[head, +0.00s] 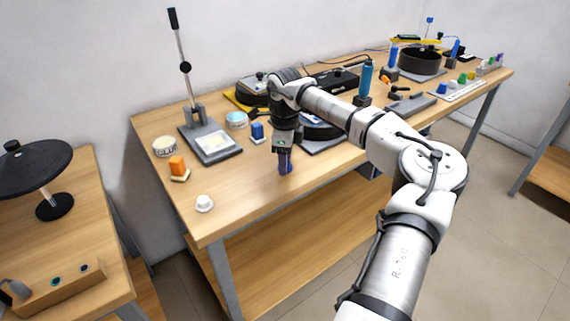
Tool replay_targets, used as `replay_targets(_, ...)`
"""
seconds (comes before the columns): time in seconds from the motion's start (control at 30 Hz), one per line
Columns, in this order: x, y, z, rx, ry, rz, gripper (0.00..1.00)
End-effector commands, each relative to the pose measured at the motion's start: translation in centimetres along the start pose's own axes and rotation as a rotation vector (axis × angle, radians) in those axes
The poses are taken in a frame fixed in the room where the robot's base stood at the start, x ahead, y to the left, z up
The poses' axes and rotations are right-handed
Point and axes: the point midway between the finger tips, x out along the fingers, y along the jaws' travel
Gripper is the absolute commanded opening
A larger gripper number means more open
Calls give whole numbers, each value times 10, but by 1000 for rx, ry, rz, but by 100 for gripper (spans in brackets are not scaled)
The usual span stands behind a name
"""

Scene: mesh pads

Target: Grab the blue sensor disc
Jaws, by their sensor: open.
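My gripper (285,172) points straight down over the front part of the workbench, and its jaws are open. A small patch of blue (289,169) shows right at its fingertips, low over the tabletop. This may be the blue sensor disc, but the fingers hide most of it. I cannot tell whether the fingers touch it or stand around it. A light blue round tin (237,119) and a blue block (257,132) stand further back, to the left of the gripper.
On the wooden workbench (240,190), a white knob-like piece (204,203), an orange block (178,166) and a round tin (164,146) lie left. A grey stand (212,144) with a tall rod rises behind. The front edge between knob and gripper is clear.

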Motion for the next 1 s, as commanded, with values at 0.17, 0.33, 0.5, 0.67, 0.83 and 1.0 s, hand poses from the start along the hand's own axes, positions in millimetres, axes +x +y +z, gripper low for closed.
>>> replay_targets(0.17,0,0,0,0,0,0,46)
replay_targets(0.33,0,0,0,0,1,0,24)
replay_targets(0.5,0,0,0,0,1,0,2)
replay_targets(0.67,-1,0,0,0,1,0,2)
replay_targets(0.83,-4,0,0,0,1,-1,2)
replay_targets(1.0,-21,-1,0,1,1,-4,2)
